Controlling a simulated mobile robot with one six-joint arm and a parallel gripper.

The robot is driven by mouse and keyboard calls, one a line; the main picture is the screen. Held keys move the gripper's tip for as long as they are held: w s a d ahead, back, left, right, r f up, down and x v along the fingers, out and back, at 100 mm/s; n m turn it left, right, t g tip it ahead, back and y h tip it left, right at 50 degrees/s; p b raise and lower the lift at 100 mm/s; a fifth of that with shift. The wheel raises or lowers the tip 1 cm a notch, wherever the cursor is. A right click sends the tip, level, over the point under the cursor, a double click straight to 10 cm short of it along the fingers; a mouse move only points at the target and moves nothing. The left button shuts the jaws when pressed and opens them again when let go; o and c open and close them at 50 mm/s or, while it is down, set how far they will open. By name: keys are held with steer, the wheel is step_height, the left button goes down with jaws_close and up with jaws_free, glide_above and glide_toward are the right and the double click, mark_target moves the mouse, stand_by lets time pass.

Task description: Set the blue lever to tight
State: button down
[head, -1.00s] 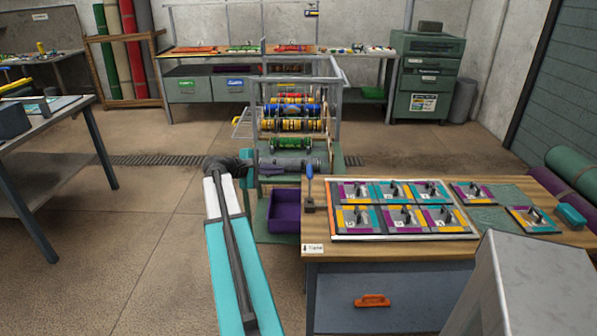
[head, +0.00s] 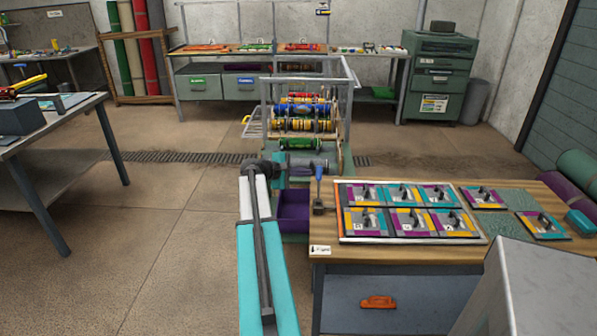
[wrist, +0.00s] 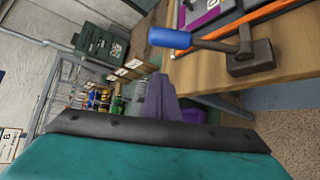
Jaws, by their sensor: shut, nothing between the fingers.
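A small white label (head: 320,250) is on the bench's front edge.
A framed board of patterned tiles (head: 410,237) lies right of the lever on the workbench (head: 480,255). A purple bin (head: 293,212) and a roller machine (head: 345,130) stand behind my arm. Open floor (head: 170,250) lies to the left.

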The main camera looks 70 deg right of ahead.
mark_target(319, 185)
steer(key=shift+s+a+r+p, duration=0.3)
steer(key=shift+s+a+r, duration=0.15)
steer(key=shift+s, duration=0.3)
steer(key=shift+s+a+r+p, duration=0.3)
steer(key=shift+s+a+r, duration=0.15)
steer(key=shift+s, duration=0.25)
